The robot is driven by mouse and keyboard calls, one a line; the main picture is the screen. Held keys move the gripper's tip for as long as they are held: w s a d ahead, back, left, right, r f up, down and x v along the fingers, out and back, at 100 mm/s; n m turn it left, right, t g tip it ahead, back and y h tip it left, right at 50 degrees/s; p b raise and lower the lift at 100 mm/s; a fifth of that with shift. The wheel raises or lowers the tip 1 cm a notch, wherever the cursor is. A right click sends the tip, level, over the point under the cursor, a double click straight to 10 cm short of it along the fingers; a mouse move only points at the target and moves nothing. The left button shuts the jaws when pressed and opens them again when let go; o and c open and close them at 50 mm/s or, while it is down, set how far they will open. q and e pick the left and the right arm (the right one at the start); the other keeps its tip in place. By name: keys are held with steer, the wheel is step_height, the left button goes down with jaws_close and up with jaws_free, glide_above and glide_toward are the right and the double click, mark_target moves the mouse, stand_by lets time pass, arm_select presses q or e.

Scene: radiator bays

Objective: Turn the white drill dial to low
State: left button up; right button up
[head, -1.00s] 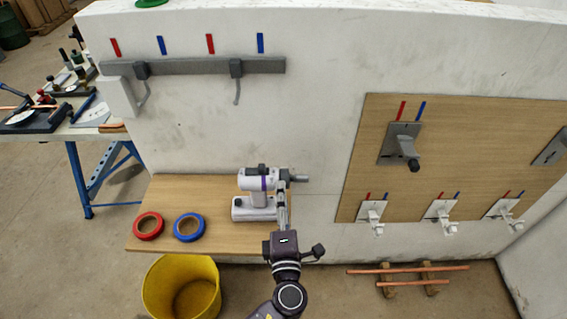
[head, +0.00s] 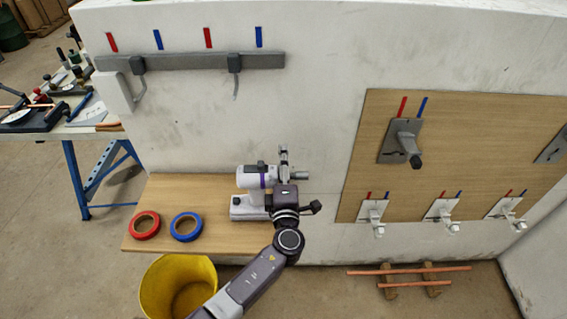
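The white drill (head: 250,177) with a purple band stands upright on the wooden shelf (head: 160,190), its chuck (head: 301,176) pointing right. Its dial cannot be made out; the front of the drill is partly covered by my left gripper. My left gripper (head: 284,153) reaches up across the drill's front end, just left of the chuck tip, with its fingertips above the level of the drill's body. Whether it touches the drill, and whether its fingers are open or shut, I cannot tell. My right gripper is not in view.
A red tape roll (head: 145,226) and a blue tape roll (head: 186,227) lie on the shelf left of the drill. A yellow bucket (head: 150,290) stands below. A wooden panel (head: 455,155) with valves is on the wall at right. Copper pipes (head: 410,270) lie on the floor.

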arm_select(q)
steer(key=c, duration=1.1)
steer(key=t+b, duration=0.2)
steer(key=b, duration=0.4)
steer(key=r+t+b, duration=0.1)
steer(key=t+b, duration=0.1)
steer(key=b, duration=0.4)
steer(key=shift+s+r+t, duration=0.15)
steer(key=shift+s+t, duration=0.05)
steer(key=shift+t, duration=0.2)
steer(key=shift+c, duration=0.4)
steer(key=shift+s+r+t+b, duration=0.1)
steer(key=shift+r+t+b, duration=0.3)
steer(key=shift+b, duration=0.55)
steer(key=shift+c, duration=0.2)
steer(key=o, duration=1.2)
steer(key=shift+r, duration=0.15)
